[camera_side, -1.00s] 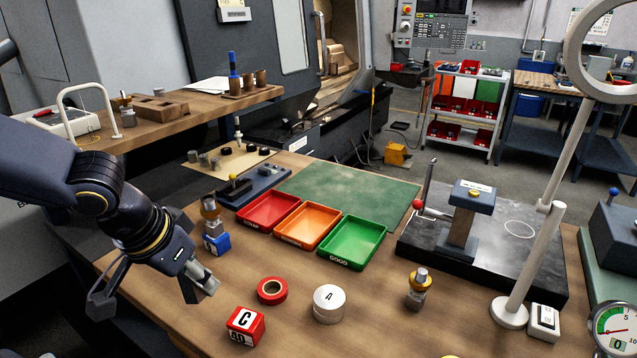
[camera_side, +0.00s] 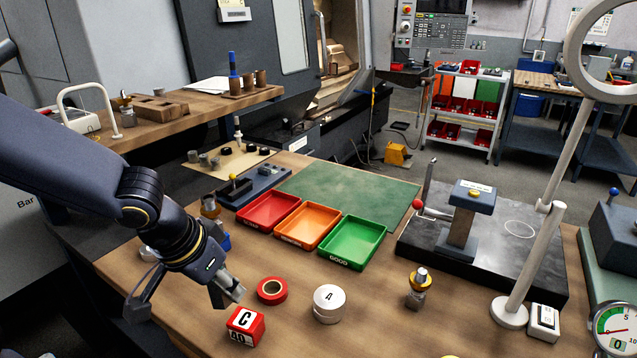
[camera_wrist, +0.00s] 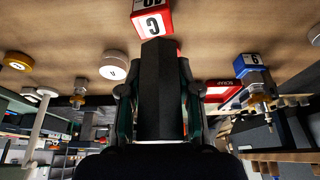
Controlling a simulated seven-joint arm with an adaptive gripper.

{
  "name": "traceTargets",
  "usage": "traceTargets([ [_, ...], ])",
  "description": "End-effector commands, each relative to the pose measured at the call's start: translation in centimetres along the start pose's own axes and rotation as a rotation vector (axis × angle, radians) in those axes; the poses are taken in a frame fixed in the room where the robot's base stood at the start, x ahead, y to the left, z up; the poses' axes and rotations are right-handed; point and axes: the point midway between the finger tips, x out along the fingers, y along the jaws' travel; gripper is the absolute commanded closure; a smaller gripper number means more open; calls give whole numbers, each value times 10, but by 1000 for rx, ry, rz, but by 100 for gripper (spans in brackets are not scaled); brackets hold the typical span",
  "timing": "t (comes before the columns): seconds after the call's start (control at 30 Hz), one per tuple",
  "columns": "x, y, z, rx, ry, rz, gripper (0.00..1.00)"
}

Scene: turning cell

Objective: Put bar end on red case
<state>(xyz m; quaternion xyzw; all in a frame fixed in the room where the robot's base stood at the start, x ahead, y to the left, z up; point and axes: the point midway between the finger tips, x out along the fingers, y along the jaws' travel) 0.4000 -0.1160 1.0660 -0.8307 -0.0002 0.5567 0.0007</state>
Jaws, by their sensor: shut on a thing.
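The red case (camera_side: 245,327) is a small red block with white labels reading C and 40. It stands on the bench at the lower middle of the side view and also shows at the top of the wrist view (camera_wrist: 152,21). My gripper (camera_side: 229,293) is just behind and above the red case in the side view, pointing down. It is shut on the bar end, a long dark grey piece (camera_wrist: 159,92) between the fingers in the wrist view. The bar end's far tip overlaps the case's near edge there; I cannot tell whether they touch.
A red tape ring (camera_side: 272,290) and a white round piece A (camera_side: 329,303) lie right of the case. A blue case (camera_wrist: 250,85) with a metal part stands nearby. Red (camera_side: 268,209), orange (camera_side: 302,226) and green (camera_side: 352,243) trays stand behind. Bench wood in front is clear.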

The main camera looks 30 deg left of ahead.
Motion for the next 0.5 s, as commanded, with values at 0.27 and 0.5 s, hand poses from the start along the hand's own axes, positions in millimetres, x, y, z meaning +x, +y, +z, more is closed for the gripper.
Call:
traceTargets([
  [0.27,36,8,-12,-1,4,2,100],
  [0.5,64,10,-6,3,2,0,100],
])
